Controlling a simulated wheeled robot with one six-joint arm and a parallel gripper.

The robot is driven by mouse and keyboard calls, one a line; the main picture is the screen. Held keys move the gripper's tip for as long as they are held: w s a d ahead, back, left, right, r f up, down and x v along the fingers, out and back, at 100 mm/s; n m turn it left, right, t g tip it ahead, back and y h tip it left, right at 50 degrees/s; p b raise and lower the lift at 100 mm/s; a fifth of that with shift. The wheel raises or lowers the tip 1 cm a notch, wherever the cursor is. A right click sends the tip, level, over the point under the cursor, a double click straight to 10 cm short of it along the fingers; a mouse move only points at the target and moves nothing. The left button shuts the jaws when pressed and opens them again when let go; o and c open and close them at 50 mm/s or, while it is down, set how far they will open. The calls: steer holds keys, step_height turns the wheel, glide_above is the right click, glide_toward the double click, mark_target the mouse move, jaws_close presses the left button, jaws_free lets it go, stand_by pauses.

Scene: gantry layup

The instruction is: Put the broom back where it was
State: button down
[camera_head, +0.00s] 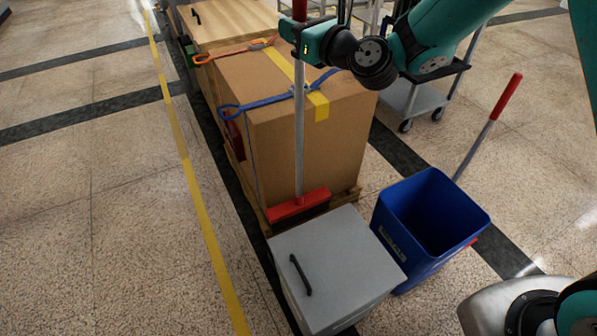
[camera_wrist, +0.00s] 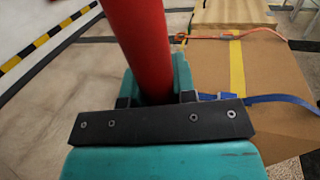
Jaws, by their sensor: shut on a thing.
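The broom has a grey pole (camera_head: 299,140), a red handle and a red head (camera_head: 298,205). It hangs or stands nearly upright in front of the cardboard box, its head just behind the grey cabinet's far edge. I cannot tell whether the bristles touch anything. My gripper (camera_head: 298,32) is shut on the broom's red handle near the top of the head view. In the wrist view the red handle (camera_wrist: 138,45) passes between the jaws, leaning slightly. The handle's upper end is cut off in the head view.
A grey cabinet (camera_head: 340,268) with a black handle stands below the broom. A blue bin (camera_head: 395,232) is right of it, with another red-handled pole (camera_head: 487,125) behind. The strapped cardboard box (camera_head: 335,140) sits on a pallet. A cart (camera_head: 418,98) stands behind; floor at left is clear.

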steer(key=b, duration=0.3)
glide_above(303, 135)
steer(key=x, duration=0.2)
step_height(303, 135, down, 5)
steer(key=f+b, duration=0.5)
steer(key=f, duration=0.5)
steer(key=f+b, duration=0.6)
steer(key=f, duration=0.4)
steer(key=shift+w+a, duration=0.2)
steer(key=shift+r, duration=0.1)
steer(key=c, duration=1.4)
jaws_free()
steer(key=shift+f, duration=0.25)
steer(key=o, duration=0.5)
